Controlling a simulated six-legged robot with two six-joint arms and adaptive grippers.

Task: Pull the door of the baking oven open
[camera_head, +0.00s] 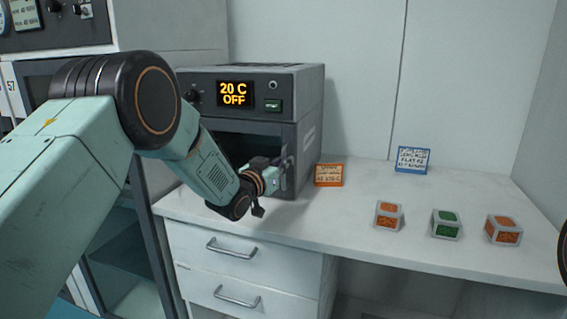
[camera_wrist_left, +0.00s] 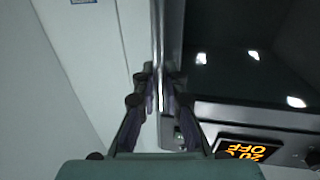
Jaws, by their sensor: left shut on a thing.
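The baking oven (camera_head: 300,100) stands on the white bench, and its display reads "20 C OFF". Its dark-windowed door (camera_head: 235,144) is on the front, largely hidden behind my left arm, and looks shut or nearly so. The upright door handle (camera_head: 284,181) is at the door's right edge. My left gripper (camera_head: 281,178) is at this handle. In the left wrist view, the fingers of my left gripper (camera_wrist_left: 160,85) are closed on the handle bar (camera_wrist_left: 158,35) from both sides. The dark door glass (camera_wrist_left: 225,75) shows beside it. My right gripper is out of view.
An orange-framed card (camera_head: 329,175) stands just right of the oven. A blue-framed card (camera_head: 412,160) stands farther back. Small blocks, two orange (camera_head: 389,215) (camera_head: 503,230) and one green (camera_head: 446,225), sit on the bench (camera_head: 360,228). Drawers (camera_head: 235,248) are below.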

